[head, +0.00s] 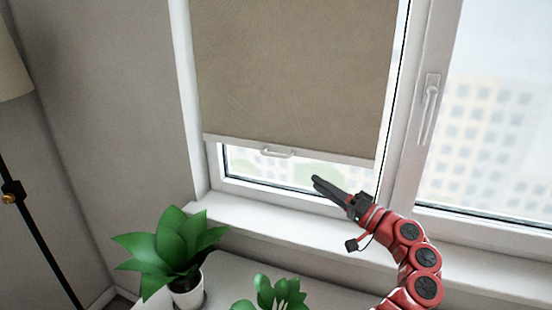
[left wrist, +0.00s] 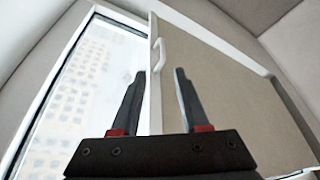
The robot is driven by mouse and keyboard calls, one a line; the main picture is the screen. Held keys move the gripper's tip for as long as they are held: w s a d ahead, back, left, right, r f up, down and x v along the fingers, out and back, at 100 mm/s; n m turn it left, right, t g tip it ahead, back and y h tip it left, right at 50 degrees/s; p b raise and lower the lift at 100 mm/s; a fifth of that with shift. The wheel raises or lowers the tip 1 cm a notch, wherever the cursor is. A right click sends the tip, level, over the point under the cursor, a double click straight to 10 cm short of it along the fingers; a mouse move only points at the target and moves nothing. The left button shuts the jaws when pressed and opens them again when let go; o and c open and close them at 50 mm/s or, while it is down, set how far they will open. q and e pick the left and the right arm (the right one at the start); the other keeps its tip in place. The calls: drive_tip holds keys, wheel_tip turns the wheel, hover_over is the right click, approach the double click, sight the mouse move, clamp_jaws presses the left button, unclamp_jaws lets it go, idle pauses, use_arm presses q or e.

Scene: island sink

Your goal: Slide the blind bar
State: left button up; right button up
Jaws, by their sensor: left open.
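The beige roller blind (head: 290,70) hangs partway down over the left window pane. Its white bottom bar (head: 335,158) carries a small white handle (head: 278,153) left of its middle. My left gripper (head: 316,181) is below the bar and right of the handle, apart from the handle in the head view. In the left wrist view my left gripper (left wrist: 159,73) is open and empty, with the bar (left wrist: 155,95) and the handle (left wrist: 161,52) seen between and beyond the two fingers. My right gripper is in neither view.
A leafy plant in a white pot (head: 188,288) stands below the sill at the lower left, with a second plant (head: 272,292) to its right. The white window sill (head: 255,217) is clear. A window handle (head: 429,105) is on the right frame. A lamp (head: 12,70) is at far left.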

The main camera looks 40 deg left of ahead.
sight(272, 155)
use_arm(q)
drive_tip(key=p+x, duration=0.1)
drive_tip(key=x, duration=0.4)
drive_tip(key=p+x, duration=0.1)
drive_tip(key=x, duration=0.4)
drive_tip(key=p+x, duration=0.2)
drive_tip(key=x, duration=0.3)
drive_tip(key=shift+s+a+r, duration=0.25)
drive_tip(key=shift+s+r, duration=0.05)
drive_tip(key=shift+r, duration=0.1)
drive_tip(key=shift+a, duration=0.35)
drive_tip(key=shift+c, duration=0.2)
clamp_jaws()
drive_tip(key=shift+r, duration=0.1)
